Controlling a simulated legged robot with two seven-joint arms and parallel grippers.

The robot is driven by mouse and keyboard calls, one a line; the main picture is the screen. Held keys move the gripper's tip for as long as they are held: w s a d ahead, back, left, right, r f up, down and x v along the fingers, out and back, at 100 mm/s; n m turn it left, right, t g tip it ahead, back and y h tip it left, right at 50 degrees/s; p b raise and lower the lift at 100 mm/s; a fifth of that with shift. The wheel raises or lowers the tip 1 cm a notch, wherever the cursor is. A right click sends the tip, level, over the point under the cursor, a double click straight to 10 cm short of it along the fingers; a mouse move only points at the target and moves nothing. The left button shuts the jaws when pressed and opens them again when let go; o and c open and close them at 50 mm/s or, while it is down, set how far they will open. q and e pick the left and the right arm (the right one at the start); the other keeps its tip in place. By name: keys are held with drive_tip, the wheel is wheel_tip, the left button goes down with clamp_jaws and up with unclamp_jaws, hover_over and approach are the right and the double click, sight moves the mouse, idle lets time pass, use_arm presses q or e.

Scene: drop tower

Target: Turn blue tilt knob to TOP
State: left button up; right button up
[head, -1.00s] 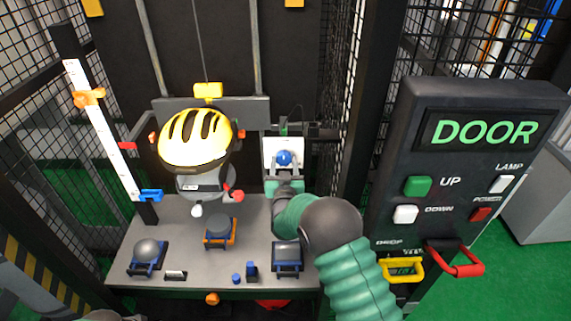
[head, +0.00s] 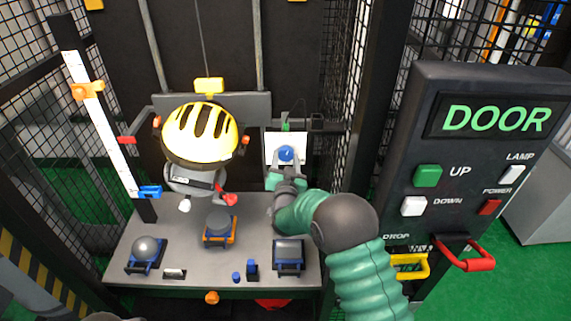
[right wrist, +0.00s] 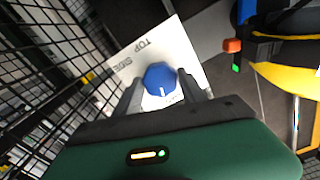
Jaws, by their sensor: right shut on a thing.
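The blue tilt knob (right wrist: 160,79) sits on a white plate (right wrist: 185,50) lettered TOP and SIDE in the right wrist view. A short white mark shows on the knob, on its side nearest my gripper, away from the lettering. My right gripper (right wrist: 161,88) is shut on the knob, one finger on each side. In the head view the knob (head: 286,153) is small above my right gripper (head: 286,175); its mark is too small to read there. My left gripper is not in view.
A headform in a yellow helmet (head: 200,132) hangs left of the knob. The bench (head: 190,268) below bears several small anvils and blocks. A DOOR control panel (head: 478,130) stands at right, close to my right arm. Mesh walls (head: 345,70) flank the tower.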

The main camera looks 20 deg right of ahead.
drive_tip(key=m+b, duration=0.1)
drive_tip(key=m, duration=0.1)
drive_tip(key=m+b, duration=0.1)
drive_tip(key=b, duration=0.1)
drive_tip(key=shift+f+m, duration=0.3)
drive_tip(key=shift+m, duration=0.1)
drive_tip(key=m+b, duration=0.3)
drive_tip(key=shift+m, duration=0.3)
drive_tip(key=m+b, duration=1)
drive_tip(key=shift+f, duration=0.15)
drive_tip(key=m+b, duration=1)
drive_tip(key=b, duration=0.2)
drive_tip(key=shift+f+m, duration=0.1)
drive_tip(key=shift+m, duration=0.3)
drive_tip(key=m+b, duration=0.2)
drive_tip(key=shift+m+b, duration=0.3)
drive_tip(key=shift+m, duration=0.1)
drive_tip(key=shift+r+m+b, duration=0.25)
drive_tip(key=shift+m+b, duration=0.25)
drive_tip(key=shift+m, duration=0.1)
